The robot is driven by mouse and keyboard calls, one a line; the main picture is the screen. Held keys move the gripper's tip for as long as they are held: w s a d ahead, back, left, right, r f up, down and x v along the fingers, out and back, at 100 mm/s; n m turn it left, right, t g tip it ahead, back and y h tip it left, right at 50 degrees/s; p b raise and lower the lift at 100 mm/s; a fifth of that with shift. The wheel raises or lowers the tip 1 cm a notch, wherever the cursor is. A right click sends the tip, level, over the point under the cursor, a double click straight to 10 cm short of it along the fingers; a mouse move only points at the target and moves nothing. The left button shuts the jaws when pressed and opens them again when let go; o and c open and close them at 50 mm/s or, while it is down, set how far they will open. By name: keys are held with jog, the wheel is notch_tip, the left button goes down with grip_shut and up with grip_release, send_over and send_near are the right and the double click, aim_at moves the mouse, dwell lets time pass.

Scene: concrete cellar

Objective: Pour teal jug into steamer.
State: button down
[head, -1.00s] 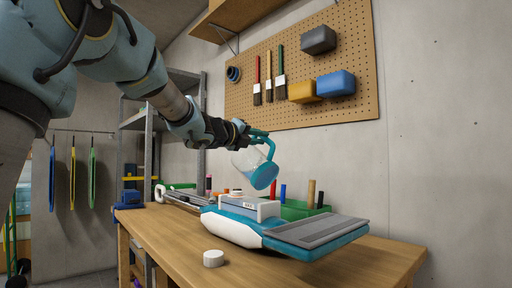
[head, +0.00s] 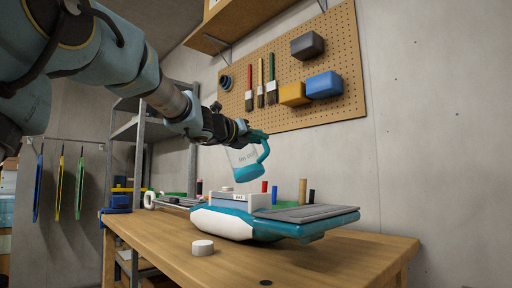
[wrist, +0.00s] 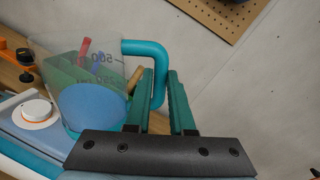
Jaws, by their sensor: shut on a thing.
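The teal jug (head: 244,161) is clear-walled with a teal lower part and a teal handle. My gripper (head: 254,134) is shut on its handle and holds it in the air, above the back of the steamer (head: 240,222). In the wrist view the jug (wrist: 95,75) shows measuring marks and a blue surface inside, and my gripper's fingers (wrist: 166,78) are by the handle. The steamer is teal and white with a flat grey plate on its right and lies on the bench. A white knob with an orange ring (wrist: 37,111) shows on it in the wrist view.
Several upright tools stand behind the steamer. A pegboard (head: 345,75) with brushes and bins is on the wall behind. The bench front is mostly clear.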

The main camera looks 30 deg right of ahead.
jog(key=shift+s, duration=0.1)
notch_tip(320, 180, down, 4)
jog(key=m+b, duration=0.4)
jog(key=b, duration=0.2)
jog(key=shift+b, duration=0.4)
jog(key=shift+r, duration=0.15)
